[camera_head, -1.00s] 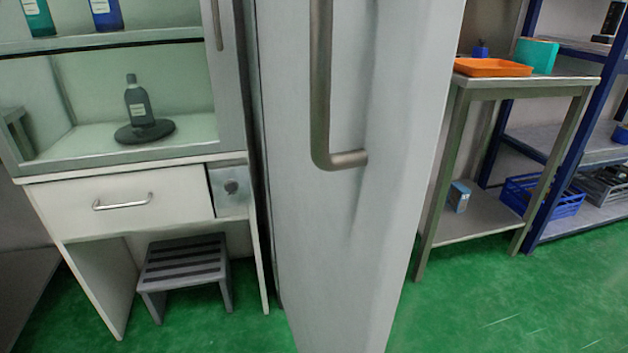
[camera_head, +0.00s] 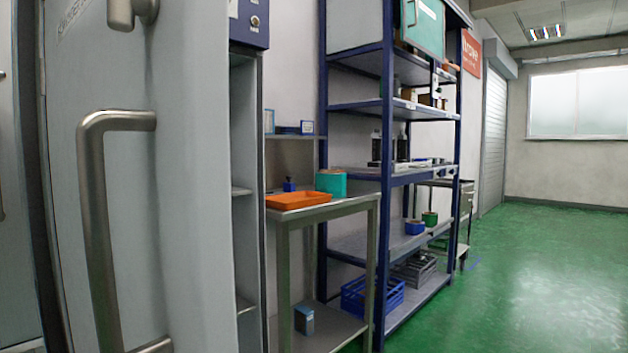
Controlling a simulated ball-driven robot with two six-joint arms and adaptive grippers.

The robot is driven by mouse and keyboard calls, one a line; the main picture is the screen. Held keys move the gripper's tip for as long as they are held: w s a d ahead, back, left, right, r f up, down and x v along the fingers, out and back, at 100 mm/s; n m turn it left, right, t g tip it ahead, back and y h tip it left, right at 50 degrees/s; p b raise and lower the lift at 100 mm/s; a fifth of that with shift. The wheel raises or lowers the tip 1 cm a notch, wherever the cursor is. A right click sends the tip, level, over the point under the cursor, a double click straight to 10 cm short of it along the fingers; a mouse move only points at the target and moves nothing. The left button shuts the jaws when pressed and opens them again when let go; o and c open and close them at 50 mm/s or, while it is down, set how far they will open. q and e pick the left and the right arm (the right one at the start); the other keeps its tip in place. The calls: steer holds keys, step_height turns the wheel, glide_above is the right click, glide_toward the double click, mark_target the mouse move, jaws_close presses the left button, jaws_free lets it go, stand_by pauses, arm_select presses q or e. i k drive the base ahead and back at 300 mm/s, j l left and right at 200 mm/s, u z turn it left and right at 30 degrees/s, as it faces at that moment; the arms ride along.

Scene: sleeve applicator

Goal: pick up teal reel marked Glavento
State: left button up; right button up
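A teal, round-looking item (camera_head: 331,184) stands on the steel side table (camera_head: 345,203), just behind the orange tray. No Glavento marking is legible on it, so I cannot tell if it is the named reel. A small green round item (camera_head: 430,218) sits on a lower shelf of the blue rack, beside a blue one (camera_head: 414,227); both are too small to read. Neither of my grippers is in view.
A tall grey door with a bar handle (camera_head: 95,220) fills the near left. An orange tray (camera_head: 298,200) lies on the table. The blue rack (camera_head: 386,200) holds crates and boxes. Green floor (camera_head: 540,270) is open at right.

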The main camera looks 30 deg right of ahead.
mark_target(334, 183)
steer(key=i+l, duration=0.1)
steer(key=l, duration=0.3)
steer(key=i+l, duration=0.15)
steer(key=l, duration=0.25)
steer(key=i+l+z, duration=0.1)
steer(key=l, duration=0.3)
steer(key=i+l, duration=0.15)
steer(key=l, duration=0.2)
steer(key=i+l+z, duration=0.1)
steer(key=l, duration=0.3)
steer(key=i+l, duration=0.2)
steer(key=l, duration=0.15)
